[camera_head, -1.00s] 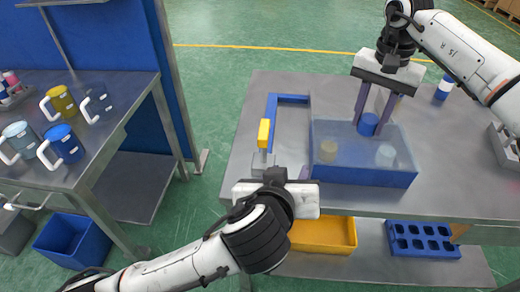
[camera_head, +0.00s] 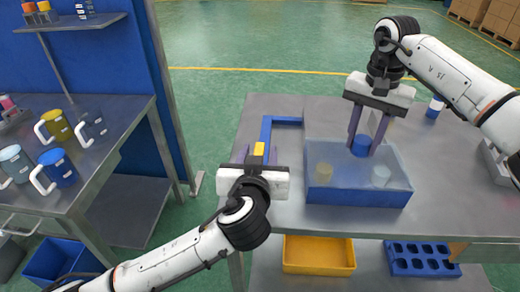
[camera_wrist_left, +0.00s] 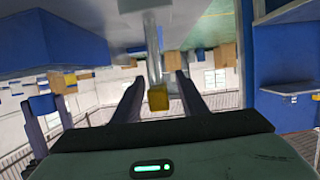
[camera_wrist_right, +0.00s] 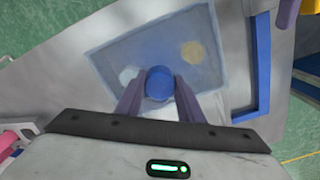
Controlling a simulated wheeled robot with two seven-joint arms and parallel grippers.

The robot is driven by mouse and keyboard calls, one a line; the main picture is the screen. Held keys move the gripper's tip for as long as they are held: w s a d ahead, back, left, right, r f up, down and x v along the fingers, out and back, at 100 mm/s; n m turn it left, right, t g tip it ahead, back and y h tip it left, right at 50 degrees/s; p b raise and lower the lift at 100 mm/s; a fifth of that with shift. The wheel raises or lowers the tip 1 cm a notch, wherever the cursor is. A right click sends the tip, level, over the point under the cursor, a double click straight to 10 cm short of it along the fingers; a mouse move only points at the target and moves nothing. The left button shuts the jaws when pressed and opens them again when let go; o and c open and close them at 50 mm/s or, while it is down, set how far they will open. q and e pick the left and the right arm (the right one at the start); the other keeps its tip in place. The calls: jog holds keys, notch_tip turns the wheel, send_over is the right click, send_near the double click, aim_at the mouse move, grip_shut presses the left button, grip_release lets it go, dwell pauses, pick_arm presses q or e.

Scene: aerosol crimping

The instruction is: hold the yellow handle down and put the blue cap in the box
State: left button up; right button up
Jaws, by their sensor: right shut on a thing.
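The yellow handle (camera_head: 259,149) sits on a fixture at the left of the workbench. My left gripper (camera_head: 257,157) is at it, open, with one finger on each side. The left wrist view shows the yellow handle (camera_wrist_left: 158,98) between the spread fingers, with gaps on both sides. My right gripper (camera_head: 367,143) points down, shut on the blue cap (camera_head: 361,146). The cap also shows between the fingers in the right wrist view (camera_wrist_right: 158,84). It is over the translucent blue box (camera_head: 357,194); its exact height cannot be told.
In the box are a yellowish cap (camera_head: 324,170) and a whitish one (camera_head: 381,175). A blue angled bar (camera_head: 285,121) lies behind the handle. Several mugs (camera_head: 57,170) stand on the left table. A yellow bin (camera_head: 318,254) and a blue holed rack (camera_head: 420,259) are below the bench.

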pick_arm(q)
jog(key=shift+x, duration=1.15)
grip_shut()
jog(key=shift+f, duration=0.1)
